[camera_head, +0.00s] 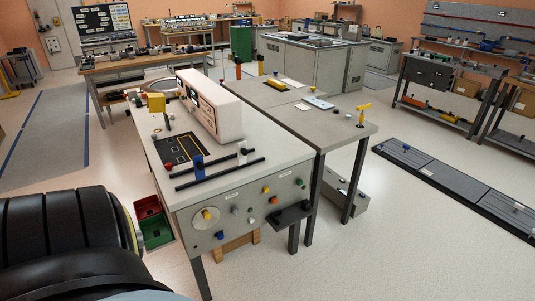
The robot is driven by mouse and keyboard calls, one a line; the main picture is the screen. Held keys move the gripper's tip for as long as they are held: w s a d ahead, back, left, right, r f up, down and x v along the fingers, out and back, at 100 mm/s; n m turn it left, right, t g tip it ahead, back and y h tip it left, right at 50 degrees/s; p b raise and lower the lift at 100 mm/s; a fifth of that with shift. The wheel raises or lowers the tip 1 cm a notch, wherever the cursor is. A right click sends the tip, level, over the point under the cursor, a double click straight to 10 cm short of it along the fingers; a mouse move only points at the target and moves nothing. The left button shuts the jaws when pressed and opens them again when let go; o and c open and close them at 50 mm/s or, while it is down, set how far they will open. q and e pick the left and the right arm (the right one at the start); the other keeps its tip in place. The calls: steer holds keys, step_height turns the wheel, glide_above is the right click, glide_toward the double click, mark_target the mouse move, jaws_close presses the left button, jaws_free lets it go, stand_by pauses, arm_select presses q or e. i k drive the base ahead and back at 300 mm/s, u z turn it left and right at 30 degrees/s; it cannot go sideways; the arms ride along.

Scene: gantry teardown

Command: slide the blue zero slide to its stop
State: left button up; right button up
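The blue zero slide (198,167) is a small upright blue block on top of the white-topped bench. It stands by two dark parallel rails (220,173) near the bench's front edge, left of their middle. A small pale block (242,157) stands toward the right end of the rails. I cannot make out which part is the stop. A dark ribbed link of my own arm fills the lower left corner. Neither of my grippers shows in this view.
A long white housing (210,106) stands behind the rails, with a black marked plate (182,148) at its left. The front panel (240,211) carries several knobs. A grey table (310,118) adjoins at right.

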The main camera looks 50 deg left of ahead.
mark_target(220, 235)
steer(key=u, duration=0.3)
steer(key=i, duration=1.35)
steer(key=u, duration=1.6)
steer(key=i, duration=0.5)
steer(key=u, duration=0.4)
